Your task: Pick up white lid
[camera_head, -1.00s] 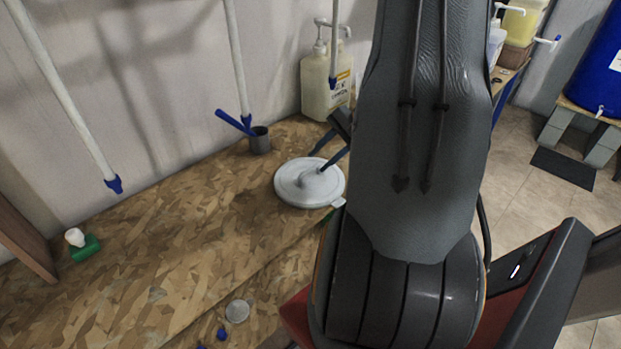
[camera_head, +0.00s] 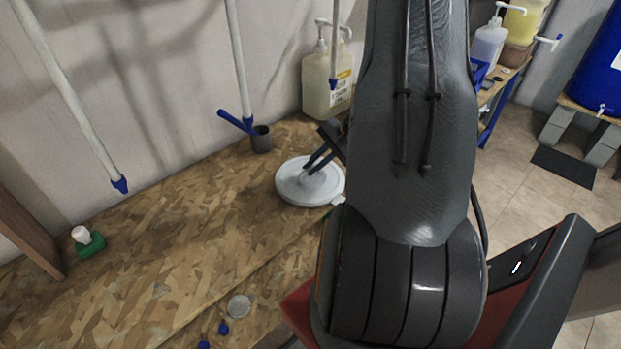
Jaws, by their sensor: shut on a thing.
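The white lid (camera_head: 298,191) is round with a raised handle in its middle. It lies on the chipboard worktop, right of centre, and looks flat. My gripper (camera_head: 307,169) comes in from the upper right with its dark fingers closed on the lid's handle. My arm hides the worktop to the right of the lid. I cannot tell whether the lid is clear of the surface.
A grey cup (camera_head: 261,140) with a blue-handled item stands behind the lid. A pump bottle (camera_head: 326,88) stands at the wall. White pipes with blue tips hang over the worktop (camera_head: 150,265). The left middle is clear.

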